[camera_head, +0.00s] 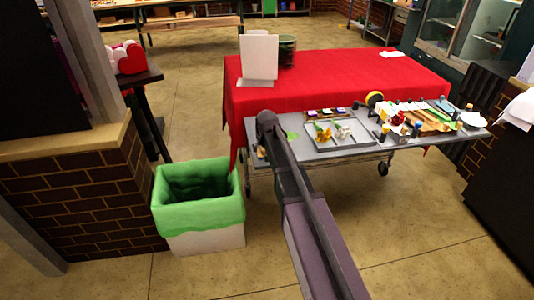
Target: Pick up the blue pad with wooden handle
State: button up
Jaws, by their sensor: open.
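I cannot pick out the blue pad with wooden handle for certain. A small blue item (385,130) stands on the grey cart top (365,160), right of the grey tray (340,143), but it is too small to tell what it is. My dark arm reaches up from the bottom of the view to a rounded joint over the cart's left end. I cannot make out my gripper or its fingers.
The tray holds small white and yellow pieces. Several bottles and tools crowd the cart's right half. A red-draped table (340,75) stands behind, with a white panel (259,57). A green-lined bin (199,215) stands left. Floor right of my arm is clear.

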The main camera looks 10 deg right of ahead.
aim_at(263, 147)
grip_shut()
dwell(0.3)
jog(key=shift+r, duration=0.2)
notch_tip(263, 147, up, 2)
jog(key=shift+r+p, duration=0.1)
jog(key=shift+p, duration=1.15)
jog(key=shift+r+p, duration=0.75)
jog(key=shift+p, duration=0.05)
jog(key=s+d, duration=1)
jog(key=s, duration=0.2)
jog(key=shift+s+r+p, duration=0.3)
jog(key=shift+r+p, duration=0.15)
